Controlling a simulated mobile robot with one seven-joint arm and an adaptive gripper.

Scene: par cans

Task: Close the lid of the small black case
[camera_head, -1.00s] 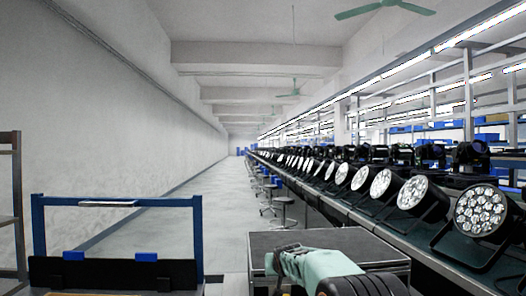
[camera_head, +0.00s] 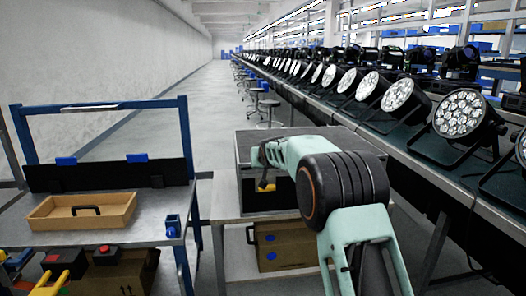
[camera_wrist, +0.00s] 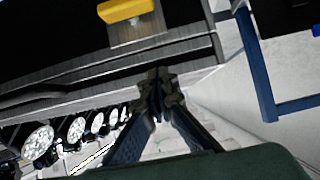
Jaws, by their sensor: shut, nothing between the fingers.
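The small black case (camera_head: 243,150) stands on the grey table in the middle of the head view. It has a dark top with a metallic rim; a black opening or panel with a small yellow part (camera_head: 265,186) shows below. My arm covers its right side, and I cannot tell how far the lid is open. In the wrist view, a dark surface with a metallic edge (camera_wrist: 200,45) and a yellow part (camera_wrist: 125,11) fills the top. My gripper (camera_wrist: 158,82) is shut and empty, its tips close to that edge; contact is unclear.
A wooden tray (camera_head: 110,208) lies on the left workbench (camera_head: 140,232), beside a small blue holder (camera_head: 172,226). A cardboard box (camera_head: 285,250) sits on the shelf below the case. A row of par cans (camera_head: 458,113) lines the right bench. The left aisle is clear.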

